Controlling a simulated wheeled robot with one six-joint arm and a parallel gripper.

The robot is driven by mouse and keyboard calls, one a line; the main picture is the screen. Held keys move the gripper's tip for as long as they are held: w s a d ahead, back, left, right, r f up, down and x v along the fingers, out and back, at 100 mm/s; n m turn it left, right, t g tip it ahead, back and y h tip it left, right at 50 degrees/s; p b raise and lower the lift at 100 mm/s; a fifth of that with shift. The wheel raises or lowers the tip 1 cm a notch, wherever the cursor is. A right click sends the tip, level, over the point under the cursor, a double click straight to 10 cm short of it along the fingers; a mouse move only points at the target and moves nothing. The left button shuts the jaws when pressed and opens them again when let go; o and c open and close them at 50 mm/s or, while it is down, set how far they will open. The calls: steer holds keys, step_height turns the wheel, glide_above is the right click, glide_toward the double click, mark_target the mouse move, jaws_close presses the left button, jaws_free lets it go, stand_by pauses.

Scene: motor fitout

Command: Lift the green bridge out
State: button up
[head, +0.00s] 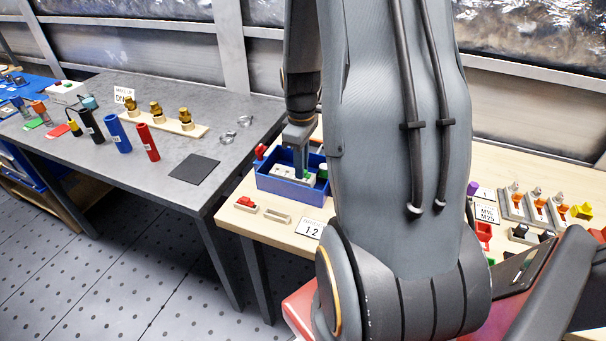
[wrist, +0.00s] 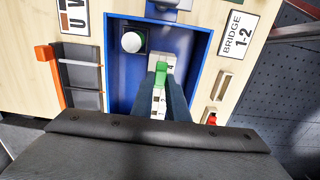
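The green bridge (wrist: 161,73) sits on a pale numbered terminal strip (wrist: 157,105) inside a blue box (wrist: 201,45). In the wrist view, the two dark fingers of my gripper (wrist: 161,81) flank the bridge closely, with no clear gap beside it, and look shut on it. The bridge appears still down at the strip; its lower part is hidden. In the head view, my gripper (head: 300,174) points down into the blue box (head: 283,187), and I cannot make out the bridge between the fingers.
Beside the box are a red piece (head: 246,202) in a holder, an empty holder (head: 278,217) and a "BRIDGE 1-2" label (head: 311,229). The box walls stand close around my gripper.

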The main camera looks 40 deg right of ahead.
jaws_close()
steer(key=shift+r, duration=0.1)
steer(key=shift+w+r, duration=0.1)
steer(key=shift+r, duration=0.45)
step_height(320, 180, up, 9)
steer(key=b, duration=0.2)
